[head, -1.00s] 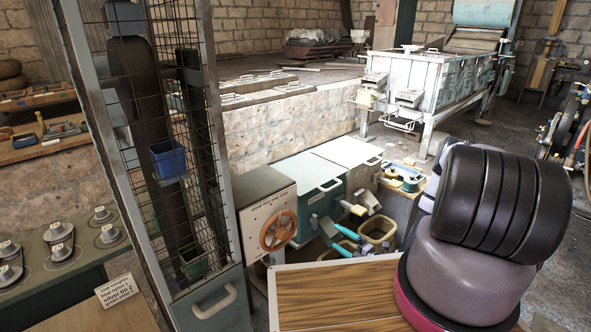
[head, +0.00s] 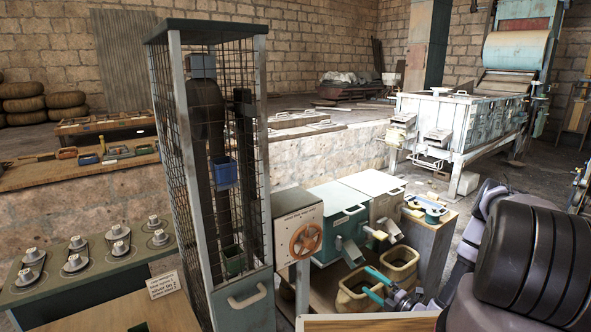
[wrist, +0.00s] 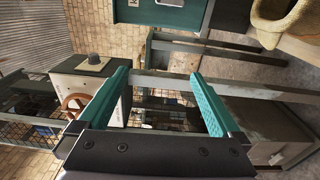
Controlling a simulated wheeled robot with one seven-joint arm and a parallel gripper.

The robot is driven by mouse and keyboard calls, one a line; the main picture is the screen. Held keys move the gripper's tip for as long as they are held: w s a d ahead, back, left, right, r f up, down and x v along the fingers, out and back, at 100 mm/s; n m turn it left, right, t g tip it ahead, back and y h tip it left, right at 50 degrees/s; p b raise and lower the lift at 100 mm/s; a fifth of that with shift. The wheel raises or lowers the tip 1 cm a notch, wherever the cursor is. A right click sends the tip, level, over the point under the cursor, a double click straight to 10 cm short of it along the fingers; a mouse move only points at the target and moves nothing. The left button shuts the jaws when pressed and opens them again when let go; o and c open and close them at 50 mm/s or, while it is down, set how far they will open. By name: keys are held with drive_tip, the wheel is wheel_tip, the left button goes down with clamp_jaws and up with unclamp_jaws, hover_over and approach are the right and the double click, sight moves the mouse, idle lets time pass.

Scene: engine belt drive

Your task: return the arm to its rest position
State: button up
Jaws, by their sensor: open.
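My gripper (head: 370,284) has two teal fingers. In the head view it sits low, right of the red handwheel (head: 306,241) and close to the tan buckets (head: 401,266); I cannot tell whether it touches one. In the wrist view my gripper (wrist: 160,76) is open, with nothing between its fingers. My arm's dark, bulky links (head: 530,262) fill the lower right of the head view and hide what lies behind them.
A tall mesh cage (head: 199,190) with a blue bin (head: 224,173) inside stands left of the handwheel box (head: 296,217). Teal-fronted tanks (head: 340,216) with spouts stand behind the buckets. A weight bench (head: 60,285) is at lower left. Open floor shows at right.

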drive_tip(key=a+r+n+g+y, duration=0.1)
drive_tip(key=a+r+n+g, duration=0.2)
drive_tip(key=r+n+g, duration=0.8)
drive_tip(key=a+r+n+g+y, duration=0.25)
drive_tip(key=r+n, duration=0.95)
drive_tip(key=r, duration=1.1)
drive_tip(key=s+d+r+n+t+h, duration=0.2)
drive_tip(key=s+r+n+h, duration=0.4)
drive_tip(key=s+r+n, duration=0.3)
drive_tip(key=s+d+r+n+t+h, duration=0.3)
drive_tip(key=s+r+n+h, duration=0.3)
drive_tip(key=r, duration=1.2)
drive_tip(key=s+n+t, duration=0.1)
drive_tip(key=s+n, duration=0.3)
drive_tip(key=s, duration=0.3)
